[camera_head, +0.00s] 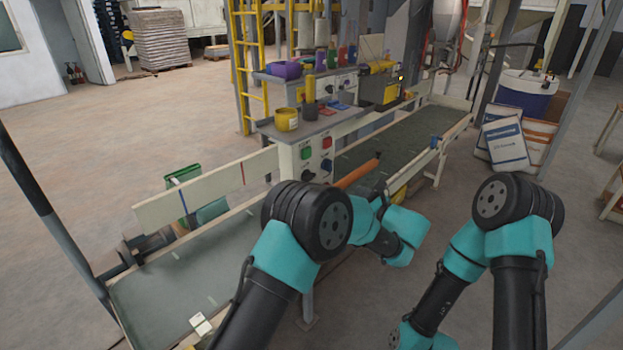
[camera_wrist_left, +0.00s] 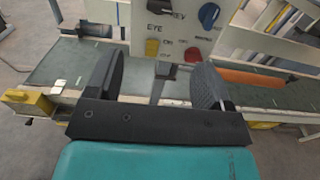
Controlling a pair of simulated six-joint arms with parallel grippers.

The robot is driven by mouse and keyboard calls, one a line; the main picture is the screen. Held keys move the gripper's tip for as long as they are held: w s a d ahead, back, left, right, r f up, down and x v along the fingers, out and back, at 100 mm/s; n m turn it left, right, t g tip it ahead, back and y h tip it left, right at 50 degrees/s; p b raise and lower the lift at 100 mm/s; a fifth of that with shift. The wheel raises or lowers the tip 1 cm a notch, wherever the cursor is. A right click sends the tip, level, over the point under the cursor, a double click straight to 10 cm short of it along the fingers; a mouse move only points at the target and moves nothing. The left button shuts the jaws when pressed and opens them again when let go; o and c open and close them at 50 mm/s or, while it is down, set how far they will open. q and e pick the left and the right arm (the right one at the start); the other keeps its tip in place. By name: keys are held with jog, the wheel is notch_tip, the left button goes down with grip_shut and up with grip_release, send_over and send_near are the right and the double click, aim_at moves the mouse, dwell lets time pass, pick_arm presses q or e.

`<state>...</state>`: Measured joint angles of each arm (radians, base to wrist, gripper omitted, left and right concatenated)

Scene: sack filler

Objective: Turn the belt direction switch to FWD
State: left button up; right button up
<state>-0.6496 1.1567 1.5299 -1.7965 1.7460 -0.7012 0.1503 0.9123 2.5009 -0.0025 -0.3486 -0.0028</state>
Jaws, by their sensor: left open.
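The belt control panel shows in the left wrist view (camera_wrist_left: 135,20) and on the near side of the counter in the head view (camera_head: 298,163). In the left wrist view a dark knob (camera_wrist_left: 167,4) is cut by the top edge beside a REV label; I take it for the belt direction switch. Its setting cannot be read. My left gripper (camera_wrist_left: 158,77) is open and empty, with its fingers in front of and below the panel, apart from the knob. In the head view its fingers are hidden by my arm. My right gripper is out of view.
An orange bar (camera_wrist_left: 252,79) lies right of my left fingers. The conveyor belt (camera_head: 190,278) runs beneath. Cups and bins crowd the counter above.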

aim_at(312, 178)
pick_arm(q)
jog(key=x, duration=1.6)
jog(key=shift+w+a, duration=0.25)
jog(key=shift+a, duration=0.1)
jog(key=shift+c, duration=0.4)
jog(key=c, duration=0.8)
jog(key=shift+c, duration=0.2)
